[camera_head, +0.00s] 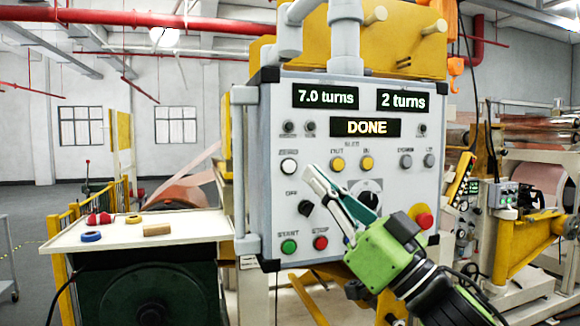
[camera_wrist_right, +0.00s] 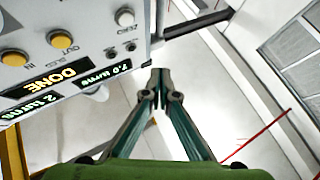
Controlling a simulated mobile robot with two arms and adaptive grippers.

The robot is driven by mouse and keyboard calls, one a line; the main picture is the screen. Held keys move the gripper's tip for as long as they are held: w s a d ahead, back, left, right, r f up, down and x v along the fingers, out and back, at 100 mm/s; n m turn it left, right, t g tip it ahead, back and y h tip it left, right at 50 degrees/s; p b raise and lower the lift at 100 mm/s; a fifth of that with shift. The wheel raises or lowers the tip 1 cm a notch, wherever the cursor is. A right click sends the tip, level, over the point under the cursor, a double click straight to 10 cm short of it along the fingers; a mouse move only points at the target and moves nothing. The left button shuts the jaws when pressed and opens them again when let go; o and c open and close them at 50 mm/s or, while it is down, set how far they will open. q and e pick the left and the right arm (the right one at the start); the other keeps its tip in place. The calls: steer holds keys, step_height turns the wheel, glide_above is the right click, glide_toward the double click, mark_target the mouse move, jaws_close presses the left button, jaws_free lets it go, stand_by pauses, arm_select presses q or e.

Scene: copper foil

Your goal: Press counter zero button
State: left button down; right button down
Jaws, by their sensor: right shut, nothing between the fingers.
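The control panel (camera_head: 335,215) is a grey box with labelled buttons. The zero button (camera_head: 289,166) is a white round button at its upper left. It also shows in the right wrist view, where a white button (camera_wrist_right: 124,17) sits at the panel's edge. My right gripper (camera_head: 314,176) is shut and empty, its fingers pointing up and left across the panel front, with the tips just right of and slightly below the zero button. In the wrist view its closed tips (camera_wrist_right: 160,74) appear apart from the button. My left gripper is not in view.
The counter display (camera_head: 325,95) reads 7.0 turns, another (camera_head: 403,101) reads 2 turns, and a third (camera_head: 365,128) reads DONE. Yellow buttons (camera_head: 337,164), a dark knob (camera_head: 369,199), and a red emergency button (camera_head: 424,220) are nearby. A vertical handle (camera_head: 239,170) runs along the panel's left edge.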

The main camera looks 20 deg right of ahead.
mark_target(289, 166)
steer(key=shift+r, duration=0.15)
steer(key=shift+w+a+p, duration=0.2)
steer(key=shift+w+p, duration=0.85)
steer(key=shift+w, duration=3.35)
steer(key=shift+w, duration=0.15)
steer(key=shift+w, duration=0.25)
